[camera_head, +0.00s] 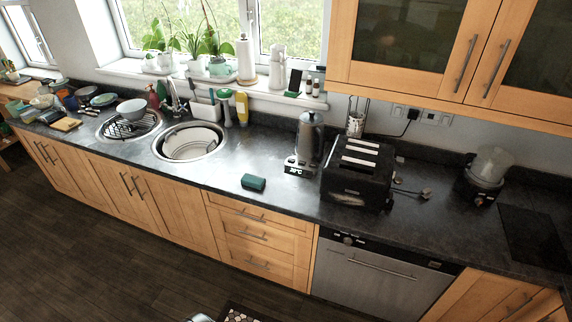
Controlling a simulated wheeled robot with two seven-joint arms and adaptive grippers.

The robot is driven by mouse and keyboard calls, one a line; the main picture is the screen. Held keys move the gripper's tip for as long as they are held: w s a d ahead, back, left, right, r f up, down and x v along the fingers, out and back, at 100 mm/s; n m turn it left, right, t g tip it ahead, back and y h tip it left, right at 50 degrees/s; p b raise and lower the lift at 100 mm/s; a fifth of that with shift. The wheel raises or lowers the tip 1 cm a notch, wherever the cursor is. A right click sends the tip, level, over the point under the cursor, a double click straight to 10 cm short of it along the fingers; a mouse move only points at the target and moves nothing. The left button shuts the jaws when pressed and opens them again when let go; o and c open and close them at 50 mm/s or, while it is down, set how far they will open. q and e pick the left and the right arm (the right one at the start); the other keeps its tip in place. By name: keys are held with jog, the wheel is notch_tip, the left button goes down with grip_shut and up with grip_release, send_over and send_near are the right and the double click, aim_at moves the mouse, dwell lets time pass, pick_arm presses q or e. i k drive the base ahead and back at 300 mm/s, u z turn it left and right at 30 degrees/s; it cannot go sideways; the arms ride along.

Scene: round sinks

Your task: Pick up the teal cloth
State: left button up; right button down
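A small teal block-shaped item (253,182), which looks like a folded cloth or a sponge, lies on the dark countertop (225,187) near its front edge. It is right of the round basin and above the drawers. Nothing touches it or covers it. Neither of my grippers can be made out in the head view. A small pale shape shows at the bottom edge, too cut off to identify.
A round sink (191,142) holding white dishes and a round drainer (130,124) with a bowl are to the left. A kettle (308,138), scale (297,167) and black toaster (357,174) stand to the right. Counter around the teal item is clear.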

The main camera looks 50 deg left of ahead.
aim_at(249, 180)
jog(key=u, duration=1.9)
jog(key=i, duration=0.1)
jog(key=z, duration=0.05)
